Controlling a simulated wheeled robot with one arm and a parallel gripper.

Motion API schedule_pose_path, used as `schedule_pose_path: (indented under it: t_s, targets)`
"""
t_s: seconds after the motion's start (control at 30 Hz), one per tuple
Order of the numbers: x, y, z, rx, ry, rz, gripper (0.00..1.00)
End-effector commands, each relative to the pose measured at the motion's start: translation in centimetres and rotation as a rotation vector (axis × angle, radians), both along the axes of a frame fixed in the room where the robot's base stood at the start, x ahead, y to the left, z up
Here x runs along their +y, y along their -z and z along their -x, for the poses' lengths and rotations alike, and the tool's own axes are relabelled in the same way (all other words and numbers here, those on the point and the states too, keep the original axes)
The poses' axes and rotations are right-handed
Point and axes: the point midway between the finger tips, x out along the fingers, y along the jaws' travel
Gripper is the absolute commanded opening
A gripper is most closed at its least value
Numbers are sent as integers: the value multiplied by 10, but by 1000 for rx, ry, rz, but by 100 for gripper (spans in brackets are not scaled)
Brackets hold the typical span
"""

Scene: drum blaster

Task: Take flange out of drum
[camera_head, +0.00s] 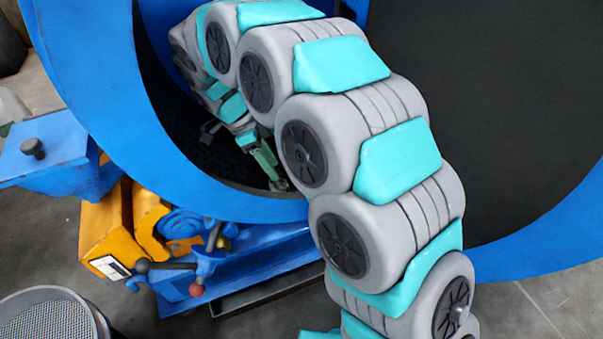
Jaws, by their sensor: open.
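The blue drum (104,110) fills the upper part of the view, with its round opening facing me and a dark interior. My grey and turquoise arm reaches in through the opening and curls downward inside. My gripper (260,158) is small and partly hidden behind my arm, low inside the drum near the lower rim. Its green finger points down toward the dark drum floor, and the jaws are open. I cannot make out the flange; the dark interior and my arm hide much of the drum floor.
A perforated grey bin (50,318) stands at the lower left.

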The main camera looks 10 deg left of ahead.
Motion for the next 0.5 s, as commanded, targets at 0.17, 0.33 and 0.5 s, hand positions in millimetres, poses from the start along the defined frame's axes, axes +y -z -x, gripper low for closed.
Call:
schedule_pose_path:
  t_s: [0.17,0.33,0.5]
  targets:
    - [23,7,-3,-55,71,14,47]
    - [21,18,-4,-63,85,16,47]
    - [14,34,-3,-58,83,17,47]
